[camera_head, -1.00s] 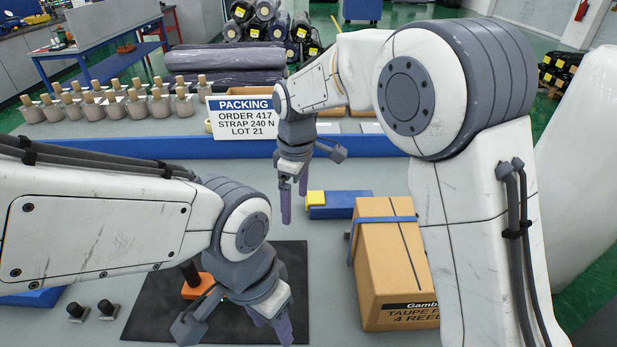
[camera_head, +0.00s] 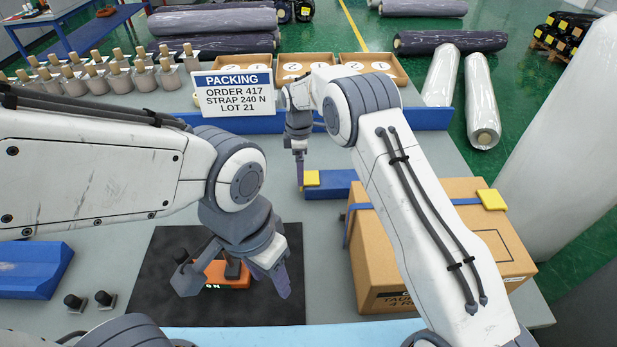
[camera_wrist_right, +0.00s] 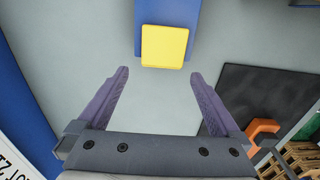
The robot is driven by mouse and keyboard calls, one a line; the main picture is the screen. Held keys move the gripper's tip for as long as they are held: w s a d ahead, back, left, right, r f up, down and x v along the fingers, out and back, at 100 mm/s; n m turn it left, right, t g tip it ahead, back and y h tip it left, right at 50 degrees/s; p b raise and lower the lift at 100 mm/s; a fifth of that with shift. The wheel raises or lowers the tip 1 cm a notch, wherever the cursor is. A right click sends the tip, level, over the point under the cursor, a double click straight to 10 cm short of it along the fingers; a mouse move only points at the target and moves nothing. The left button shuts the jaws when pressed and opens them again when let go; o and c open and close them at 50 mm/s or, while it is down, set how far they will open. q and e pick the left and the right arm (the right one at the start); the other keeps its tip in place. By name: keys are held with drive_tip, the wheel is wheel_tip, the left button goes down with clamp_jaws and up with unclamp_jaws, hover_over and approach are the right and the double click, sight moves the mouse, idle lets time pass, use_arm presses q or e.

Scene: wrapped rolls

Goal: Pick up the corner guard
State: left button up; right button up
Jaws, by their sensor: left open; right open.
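A yellow corner guard (camera_head: 311,178) sits at the near-left end of a blue block (camera_head: 336,184) on the grey table. It also shows in the right wrist view (camera_wrist_right: 164,46), ahead of the fingers. My right gripper (camera_head: 300,172) is at the guard's left side in the head view; in the wrist view its open fingers (camera_wrist_right: 160,100) have nothing between them. Another yellow corner guard (camera_head: 492,199) sits on the top edge of the cardboard box (camera_head: 385,265), at the blue strap. My left gripper (camera_head: 275,275) is open above the black mat, empty.
An orange tool (camera_head: 228,274) lies on the black mat (camera_head: 170,312) beside my left gripper. My right arm passes over the box.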

sight(309, 181)
wheel_tip(309, 181, down, 4)
drive_tip(key=shift+s+r+p, duration=0.1)
drive_tip(key=shift+r+p, duration=0.1)
drive_tip(key=shift+p, duration=0.4)
drive_tip(key=shift+f, duration=0.3)
drive_tip(key=c, duration=1.3)
drive_tip(key=shift+r, duration=0.1)
